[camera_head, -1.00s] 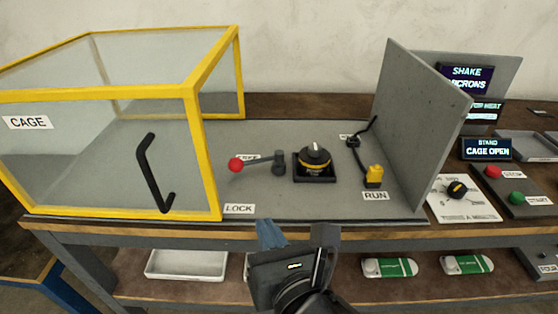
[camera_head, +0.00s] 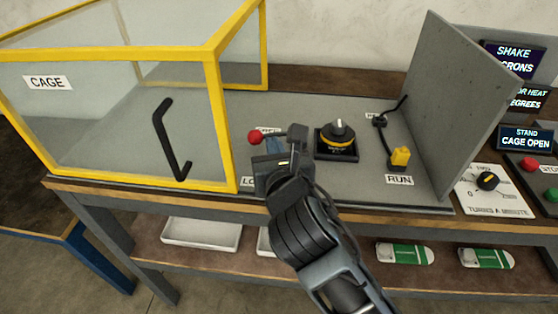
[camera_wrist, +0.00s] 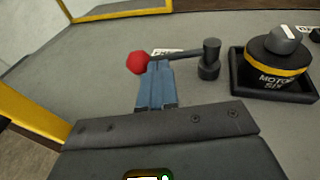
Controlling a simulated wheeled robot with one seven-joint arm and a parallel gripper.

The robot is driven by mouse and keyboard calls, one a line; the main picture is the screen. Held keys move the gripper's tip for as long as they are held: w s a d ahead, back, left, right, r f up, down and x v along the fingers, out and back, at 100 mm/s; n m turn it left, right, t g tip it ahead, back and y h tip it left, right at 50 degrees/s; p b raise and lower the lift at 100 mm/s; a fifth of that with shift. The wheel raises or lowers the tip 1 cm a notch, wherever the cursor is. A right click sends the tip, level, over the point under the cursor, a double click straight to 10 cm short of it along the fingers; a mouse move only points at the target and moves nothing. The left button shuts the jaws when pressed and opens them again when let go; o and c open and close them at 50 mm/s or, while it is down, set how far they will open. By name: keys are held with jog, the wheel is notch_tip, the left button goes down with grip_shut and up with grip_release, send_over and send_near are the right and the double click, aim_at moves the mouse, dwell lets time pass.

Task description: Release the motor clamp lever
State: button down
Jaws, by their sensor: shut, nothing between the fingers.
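The motor clamp lever has a red ball knob (camera_head: 255,137) on a dark arm that runs right to a grey pivot post (camera_head: 297,133). In the wrist view the red knob (camera_wrist: 137,63) and the pivot post (camera_wrist: 209,58) show clearly. My gripper (camera_wrist: 157,68) is shut, with its blue fingertips just beside the knob, on its right and below the lever arm in the picture; I cannot tell whether they touch it. In the head view my gripper (camera_head: 275,146) covers part of the lever. The motor (camera_head: 338,134), black with a yellow band, sits in its dark square mount right of the post.
The yellow-framed cage (camera_head: 229,120) stands left, with a black handle (camera_head: 172,140). A grey upright panel (camera_head: 462,100) stands right. A yellow plug (camera_head: 400,156) lies by the RUN label (camera_head: 399,180). A display (camera_head: 524,138) reads "STAND CAGE OPEN".

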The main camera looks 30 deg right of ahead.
jog(key=shift+x, duration=0.85)
jog(key=h+p, duration=0.1)
jog(key=w+m+p, duration=0.1)
jog(key=p, duration=0.1)
jog(key=shift+a+r+g+h+p, duration=0.1)
jog(key=shift+r+g+h+p, duration=0.2)
jog(key=shift+r+h, duration=0.1)
jog(key=shift+w+f+p, duration=0.1)
jog(key=shift+w+p, duration=0.35)
jog(key=shift+p, duration=0.5)
jog(key=shift+w+f+p, duration=0.25)
jog(key=shift+w+p, duration=0.05)
jog(key=shift+p, duration=0.1)
